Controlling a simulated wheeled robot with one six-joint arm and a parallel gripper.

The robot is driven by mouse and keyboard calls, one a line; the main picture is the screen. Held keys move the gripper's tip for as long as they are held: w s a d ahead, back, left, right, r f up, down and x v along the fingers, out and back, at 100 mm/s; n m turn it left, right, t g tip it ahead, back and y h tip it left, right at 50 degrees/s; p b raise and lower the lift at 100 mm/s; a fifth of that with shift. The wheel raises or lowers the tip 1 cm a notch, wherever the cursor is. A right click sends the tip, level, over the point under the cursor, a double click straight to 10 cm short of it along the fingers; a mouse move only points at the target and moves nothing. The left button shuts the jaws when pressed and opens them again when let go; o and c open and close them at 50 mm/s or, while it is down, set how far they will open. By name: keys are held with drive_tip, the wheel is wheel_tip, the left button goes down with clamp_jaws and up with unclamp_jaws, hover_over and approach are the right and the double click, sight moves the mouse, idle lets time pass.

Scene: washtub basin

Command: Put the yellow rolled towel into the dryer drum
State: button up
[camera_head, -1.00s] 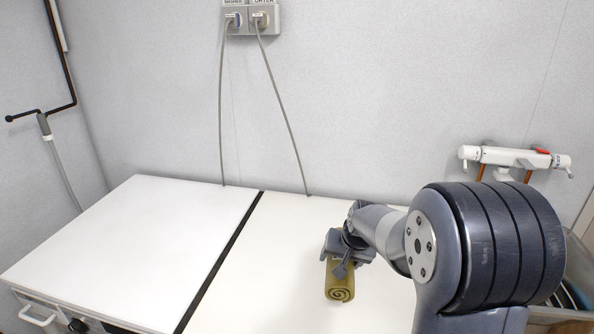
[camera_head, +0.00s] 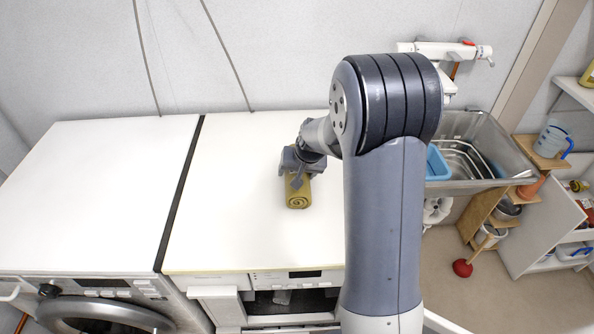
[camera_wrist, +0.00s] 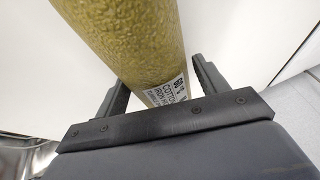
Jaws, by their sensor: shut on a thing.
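The yellow rolled towel (camera_head: 298,197) is on or just above the white top of the right machine, its spiral end facing the front. My gripper (camera_head: 297,178) is shut on its far part. In the wrist view the towel (camera_wrist: 130,40) stands between the two fingers (camera_wrist: 160,90), with a printed label near its edge. The dryer (camera_head: 245,278) seems to be the right machine; its front shows a dark opening (camera_head: 290,300) below the control panel, seen only in part. I cannot tell how far the drum extends.
A washing machine (camera_head: 100,295) with a round door stands at the left, beyond a dark gap. At the right are a metal basin (camera_head: 480,150) with a blue tub (camera_head: 437,163), shelves and a red plunger (camera_head: 463,268). The white machine top (camera_head: 240,220) is mostly clear.

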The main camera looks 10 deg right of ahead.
drive_tip(key=shift+f, duration=0.2)
drive_tip(key=o, duration=1.2)
drive_tip(key=shift+c, duration=0.2)
drive_tip(key=shift+r, duration=0.1)
